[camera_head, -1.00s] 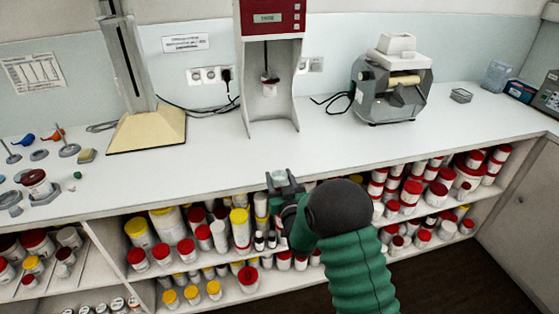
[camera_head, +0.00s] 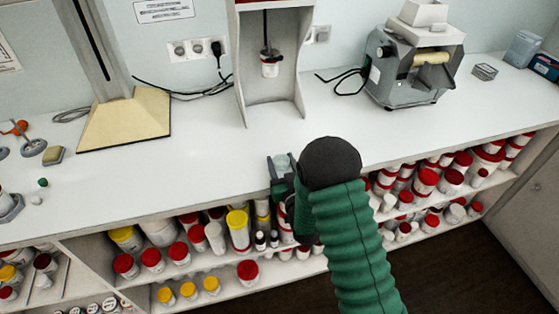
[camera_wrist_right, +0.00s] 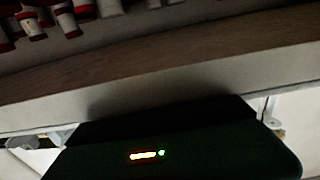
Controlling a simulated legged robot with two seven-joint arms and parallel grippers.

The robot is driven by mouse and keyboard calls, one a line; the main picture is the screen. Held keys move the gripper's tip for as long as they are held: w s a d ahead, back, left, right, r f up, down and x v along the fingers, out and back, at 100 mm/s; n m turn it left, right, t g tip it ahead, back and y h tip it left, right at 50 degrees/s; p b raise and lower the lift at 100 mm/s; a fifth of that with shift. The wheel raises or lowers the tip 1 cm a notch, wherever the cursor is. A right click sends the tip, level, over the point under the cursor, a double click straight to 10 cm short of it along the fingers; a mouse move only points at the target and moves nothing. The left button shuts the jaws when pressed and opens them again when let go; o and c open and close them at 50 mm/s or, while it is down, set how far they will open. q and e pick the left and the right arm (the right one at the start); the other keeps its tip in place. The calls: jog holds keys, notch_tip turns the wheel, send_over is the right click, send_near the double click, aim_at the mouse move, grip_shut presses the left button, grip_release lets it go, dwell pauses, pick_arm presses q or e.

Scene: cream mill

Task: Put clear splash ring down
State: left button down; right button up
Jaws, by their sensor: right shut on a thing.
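My right gripper (camera_head: 282,168) is at the counter's front edge in the head view, shut on a small pale, see-through piece that looks like the clear splash ring (camera_head: 283,161). The ring shows only in part between the fingers, and I cannot tell whether it touches the counter. The white counter (camera_head: 200,175) runs behind and to both sides of the gripper. The right wrist view is dark, filled mostly by the gripper's own body, and the ring cannot be made out there. My left gripper is not in view.
The mixing machine (camera_head: 270,100) with a hanging jar (camera_head: 270,66) stands behind the gripper. A grey roller mill (camera_head: 415,70) is at right, a beige stand base (camera_head: 124,118) at left. Jars fill the shelves below. The counter before the machine is clear.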

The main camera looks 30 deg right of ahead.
jog(key=shift+s+d+f, duration=0.15)
jog(key=shift+s+d, duration=0.2)
jog(key=shift+d, duration=0.15)
jog(key=o, duration=1.3)
jog(key=shift+d, duration=0.2)
jog(key=shift+a, duration=0.35)
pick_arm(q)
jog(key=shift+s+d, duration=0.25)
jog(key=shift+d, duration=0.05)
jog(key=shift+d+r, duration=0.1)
pick_arm(e)
jog(key=shift+d, duration=0.1)
